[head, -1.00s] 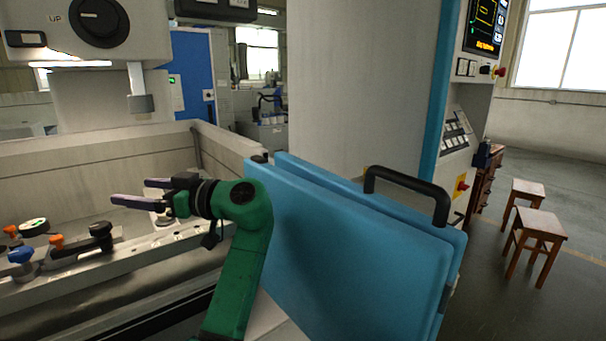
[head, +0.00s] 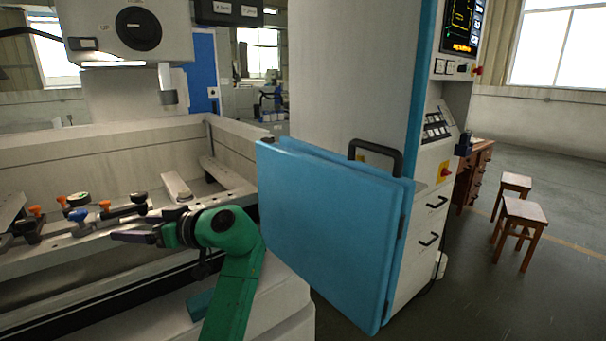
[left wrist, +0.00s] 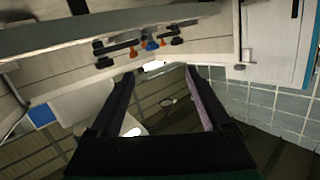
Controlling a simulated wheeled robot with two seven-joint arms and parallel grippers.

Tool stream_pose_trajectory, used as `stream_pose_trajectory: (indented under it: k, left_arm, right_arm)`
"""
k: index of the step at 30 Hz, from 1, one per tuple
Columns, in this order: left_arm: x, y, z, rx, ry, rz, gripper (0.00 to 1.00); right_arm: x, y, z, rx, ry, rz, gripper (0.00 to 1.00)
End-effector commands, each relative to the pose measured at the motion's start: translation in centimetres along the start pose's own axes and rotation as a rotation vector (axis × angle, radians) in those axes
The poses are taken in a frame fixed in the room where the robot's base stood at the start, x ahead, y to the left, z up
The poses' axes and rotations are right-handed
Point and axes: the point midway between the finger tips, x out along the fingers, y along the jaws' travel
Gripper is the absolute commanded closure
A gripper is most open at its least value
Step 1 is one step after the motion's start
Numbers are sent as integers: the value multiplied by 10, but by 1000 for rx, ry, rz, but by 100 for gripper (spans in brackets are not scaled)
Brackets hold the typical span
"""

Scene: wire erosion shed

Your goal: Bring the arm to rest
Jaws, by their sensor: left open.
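My left gripper (head: 138,228) ends a green arm that comes up from the bottom of the head view. It points left, in front of the machine's clamping rail (head: 60,250), and looks empty. In the left wrist view its two long dark fingers (left wrist: 160,80) stand apart with nothing between them. The wrist view seems turned upside down, with the rail and its knobs at the top. Whether the fingers touch the rail cannot be told from the head view. My right gripper is in neither view.
Several orange and blue knobs sit on the rail; one is a blue knob (head: 78,215). The machine head (head: 130,30) hangs above. Two wooden stools (head: 521,220) stand far right.

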Motion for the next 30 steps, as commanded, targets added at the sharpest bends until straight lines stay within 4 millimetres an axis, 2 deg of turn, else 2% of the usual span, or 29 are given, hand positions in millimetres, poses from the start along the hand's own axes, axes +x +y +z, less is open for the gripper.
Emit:
stream_pose_trajectory:
  k: [5, 8, 11, 12, 15, 18, 24, 30]
  left_arm:
    - [22, -4, 65, 117, -129, 73, 18]
    - [33, -10, 113, 206, -220, 139, 18]
    - [40, -24, 173, 322, -331, 239, 18]
    - [41, -31, 201, 378, -383, 295, 18]
    - [32, -54, 264, 517, -500, 455, 18]
    - [16, -75, 306, 625, -581, 601, 18]
    - [-22, -110, 355, 771, -682, 845, 18]
    - [-63, -142, 381, 873, -747, 1062, 18]
  right_arm:
    - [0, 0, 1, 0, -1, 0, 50]
    - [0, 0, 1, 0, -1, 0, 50]
    - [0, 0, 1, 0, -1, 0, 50]
    - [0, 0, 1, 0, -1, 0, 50]
    - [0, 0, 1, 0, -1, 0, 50]
    - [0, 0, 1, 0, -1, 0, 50]
    - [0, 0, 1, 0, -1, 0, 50]
    - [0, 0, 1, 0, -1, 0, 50]
